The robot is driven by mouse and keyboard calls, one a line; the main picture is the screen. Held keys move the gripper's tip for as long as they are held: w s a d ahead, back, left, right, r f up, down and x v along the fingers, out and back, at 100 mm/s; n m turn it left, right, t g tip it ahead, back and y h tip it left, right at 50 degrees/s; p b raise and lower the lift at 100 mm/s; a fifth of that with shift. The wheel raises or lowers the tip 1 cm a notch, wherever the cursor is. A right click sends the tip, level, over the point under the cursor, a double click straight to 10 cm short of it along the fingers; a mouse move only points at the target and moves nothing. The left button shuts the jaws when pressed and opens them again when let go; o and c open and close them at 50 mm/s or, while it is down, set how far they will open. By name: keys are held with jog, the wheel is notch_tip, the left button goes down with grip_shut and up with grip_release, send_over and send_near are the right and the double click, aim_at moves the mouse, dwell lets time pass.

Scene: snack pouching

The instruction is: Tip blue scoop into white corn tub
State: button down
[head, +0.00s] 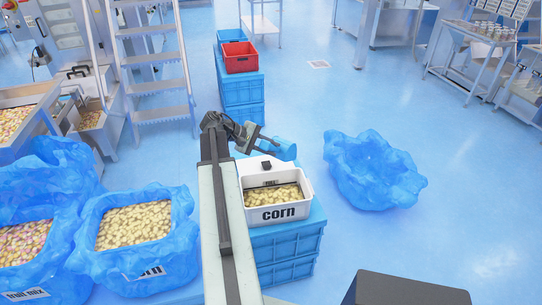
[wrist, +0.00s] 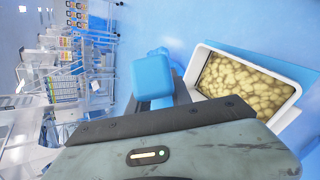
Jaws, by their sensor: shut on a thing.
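My gripper (head: 262,143) is shut on the blue scoop (head: 284,150) just beyond the far edge of the white corn tub (head: 277,213). In the wrist view the scoop (wrist: 152,77) shows as a smooth blue block beside the tub (wrist: 204,53); its opening is hidden, so I cannot tell whether it holds anything. The scoop appears above and outside the tub's far rim. The tub is labelled "corn", stands on stacked blue crates and holds pale yellow pieces.
Blue-lined bins of corn (head: 178,258) and fruit mix (head: 62,285) stand at the left. A crumpled blue bag (head: 372,172) lies on the floor at right. A red crate (head: 240,58) tops a blue stack behind. Open floor lies at the right.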

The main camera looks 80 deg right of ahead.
jog(key=m+g+h+b, duration=0.1)
jog(key=h+b, duration=0.1)
jog(key=shift+b, duration=0.4)
jog(key=shift+r+m+g+h+b, duration=0.3)
jog(key=shift+m+g+h+b, duration=0.2)
jog(key=shift+b, duration=0.25)
jog(key=shift+d+r+m+g+h+b, duration=0.1)
jog(key=shift+r+m+g+h+b, duration=0.2)
jog(key=shift+r+g+h+b, duration=0.3)
jog(key=shift+r, duration=0.35)
